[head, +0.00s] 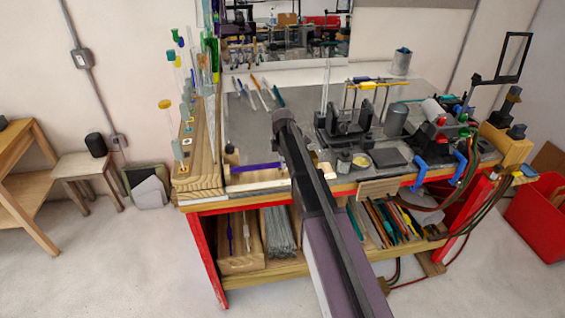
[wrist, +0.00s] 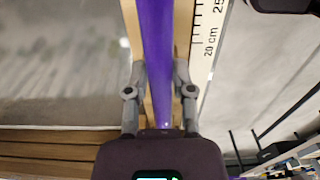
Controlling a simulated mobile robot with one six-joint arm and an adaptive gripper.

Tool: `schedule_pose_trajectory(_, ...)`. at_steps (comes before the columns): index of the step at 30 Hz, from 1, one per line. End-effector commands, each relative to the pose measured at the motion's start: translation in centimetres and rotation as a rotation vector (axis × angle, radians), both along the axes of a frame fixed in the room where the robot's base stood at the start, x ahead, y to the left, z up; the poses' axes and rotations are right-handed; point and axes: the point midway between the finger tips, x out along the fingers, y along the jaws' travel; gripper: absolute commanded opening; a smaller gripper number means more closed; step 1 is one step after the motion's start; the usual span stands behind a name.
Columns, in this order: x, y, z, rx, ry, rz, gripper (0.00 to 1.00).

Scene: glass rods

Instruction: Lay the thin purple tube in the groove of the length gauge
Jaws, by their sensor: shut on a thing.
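The thin purple tube (head: 258,166) lies roughly level over the front left of the bench. In the wrist view the purple tube (wrist: 157,35) runs lengthwise between my fingers. My gripper (wrist: 159,80) is shut on it. The length gauge (wrist: 207,30) is a pale wooden piece with a black-marked white scale reading 20 cm and 25. Its wood shows on both sides of the tube, which is lined up along it. I cannot tell whether the tube touches the groove floor or is held just above. In the head view my arm hides the fingers and part of the gauge (head: 242,184).
A wooden rack (head: 200,150) with upright coloured glass pieces stands close on the left. Several pens or rods (head: 262,93) lie behind on the grey bench top. A black fixture (head: 345,122), a grey cylinder (head: 396,120) and blue clamps (head: 419,174) stand to the right.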

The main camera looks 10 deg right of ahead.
Motion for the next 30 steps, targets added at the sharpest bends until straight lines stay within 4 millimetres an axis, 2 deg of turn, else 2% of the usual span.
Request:
schedule_pose_trajectory(26, 0.0, 0.0, -0.58, 0.0, 0.0, 0.0, 0.0)
schedule_pose_trajectory(27, 0.0, 0.0, -0.51, 0.0, 0.0, 0.0, 0.4)
schedule_pose_trajectory(30, 0.0, 0.0, -0.49, 0.0, 0.0, 0.0, 0.7)
